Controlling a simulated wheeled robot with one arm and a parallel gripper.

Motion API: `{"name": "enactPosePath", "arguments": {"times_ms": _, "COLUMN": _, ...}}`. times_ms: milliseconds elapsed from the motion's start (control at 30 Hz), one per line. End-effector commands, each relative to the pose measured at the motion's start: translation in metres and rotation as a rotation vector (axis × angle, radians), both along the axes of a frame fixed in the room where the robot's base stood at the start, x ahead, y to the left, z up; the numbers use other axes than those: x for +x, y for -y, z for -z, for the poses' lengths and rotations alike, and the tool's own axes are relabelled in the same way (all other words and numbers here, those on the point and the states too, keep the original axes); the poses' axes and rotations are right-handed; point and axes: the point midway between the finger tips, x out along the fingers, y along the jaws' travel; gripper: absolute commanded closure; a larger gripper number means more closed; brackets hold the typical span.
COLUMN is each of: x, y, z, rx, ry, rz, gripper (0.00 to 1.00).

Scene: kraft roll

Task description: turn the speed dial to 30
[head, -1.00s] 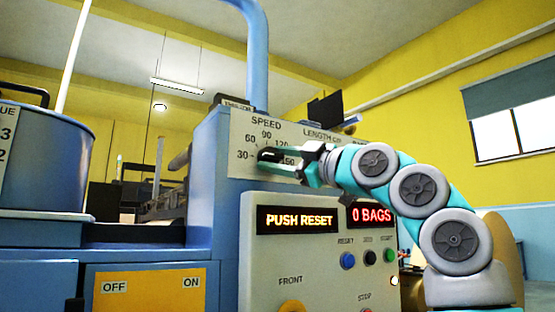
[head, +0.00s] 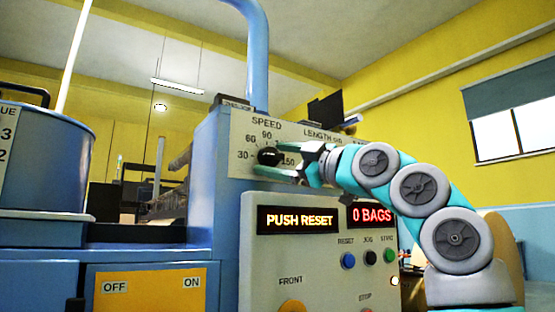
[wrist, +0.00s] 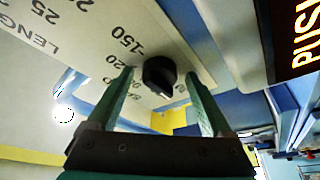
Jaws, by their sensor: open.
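The black speed dial (head: 269,157) sits on the pale scale plate, with 30 to its left and 150 to its right. My gripper (head: 286,161) is open just right of the dial in the head view, its two fingers above and below. In the wrist view the dial (wrist: 160,75) shows between and beyond the fingers of my gripper (wrist: 163,88), with a gap on both sides. A small pale mark on the dial faces the lower right there, away from 150. The number it points at is too unclear to read.
Below the plate is a control panel (head: 250,265) with lit displays, "PUSH RESET" and "0 BAGS", and several buttons. A length scale (head: 322,136) lies right of the speed scale. A blue pipe (head: 258,60) rises behind.

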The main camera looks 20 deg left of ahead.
Motion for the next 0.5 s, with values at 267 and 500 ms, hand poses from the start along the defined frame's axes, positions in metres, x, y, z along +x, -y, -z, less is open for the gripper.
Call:
{"name": "enactPosePath", "arguments": {"times_ms": 267, "x": -0.009, "y": 0.022, "z": 0.008, "rx": 0.004, "ry": 0.005, "rz": 0.002, "gripper": 0.16}}
{"name": "enactPosePath", "arguments": {"times_ms": 500, "x": -0.023, "y": 0.053, "z": 0.017, "rx": 0.004, "ry": 0.003, "rz": 0.003, "gripper": 0.16}}
